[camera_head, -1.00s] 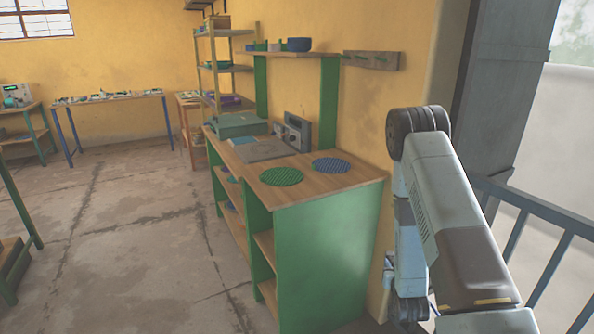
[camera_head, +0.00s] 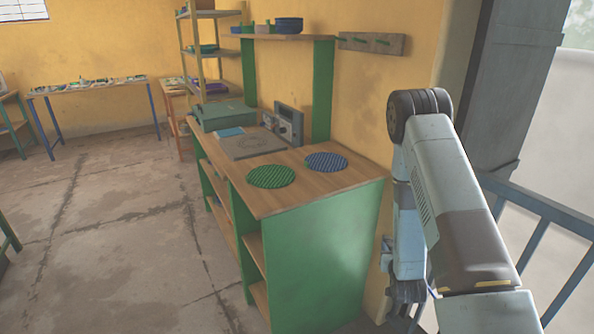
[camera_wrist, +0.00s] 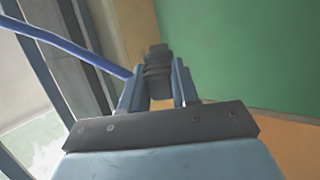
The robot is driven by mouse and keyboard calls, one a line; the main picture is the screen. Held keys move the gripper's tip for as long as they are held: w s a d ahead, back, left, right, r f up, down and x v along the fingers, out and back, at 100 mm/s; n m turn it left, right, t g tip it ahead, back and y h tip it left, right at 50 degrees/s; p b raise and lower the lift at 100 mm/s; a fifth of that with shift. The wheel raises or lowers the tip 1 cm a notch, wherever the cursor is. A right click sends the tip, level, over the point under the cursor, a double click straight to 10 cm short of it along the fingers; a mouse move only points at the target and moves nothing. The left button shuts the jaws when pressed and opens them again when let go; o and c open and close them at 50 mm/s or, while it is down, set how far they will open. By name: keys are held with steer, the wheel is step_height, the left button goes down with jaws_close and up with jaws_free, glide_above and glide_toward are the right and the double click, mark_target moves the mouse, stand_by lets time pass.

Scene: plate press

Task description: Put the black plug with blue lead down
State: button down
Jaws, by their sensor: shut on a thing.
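In the wrist view, my gripper (camera_wrist: 158,88) is shut on the black plug (camera_wrist: 157,64), which sits between the two fingers. The blue lead (camera_wrist: 62,42) runs from near the plug toward the upper left of the wrist view. In the head view, my arm is folded at the right, and neither the plug nor the gripper's fingertips can be made out there.
A green workbench (camera_head: 315,245) with a wooden top stands ahead, bearing a green round mat (camera_head: 271,177), a blue round mat (camera_head: 326,162), a grey plate (camera_head: 253,144) and a grey device (camera_head: 288,124). Railings (camera_head: 540,215) stand at right. Floor at left is clear.

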steer(key=shift+w+a+r, duration=0.15)
steer(key=shift+a+r, duration=0.15)
steer(key=shift+a, duration=0.25)
steer(key=s+a+r+n+y, duration=0.1)
steer(key=a+r+n+y, duration=0.15)
steer(key=a+r, duration=0.6)
steer(key=a+r+n+y, duration=0.2)
steer(key=a+r+y, duration=0.25)
steer(key=r, duration=0.65)
steer(key=s+a+r+n+y, duration=0.1)
steer(key=a+r+n+y, duration=0.2)
steer(key=a+r, duration=0.55)
glide_above(319, 189)
steer(key=shift+y, duration=0.3)
steer(key=f, duration=0.7)
steer(key=shift+s+d+f, duration=0.25)
steer(key=shift+s, duration=0.15)
steer(key=shift+w+a+f, duration=0.15)
steer(key=shift+w+f, duration=0.4)
steer(key=shift+f, duration=0.15)
steer(key=shift+f+m, duration=0.25)
steer(key=shift+f, duration=1.15)
steer(key=shift+f, duration=0.1)
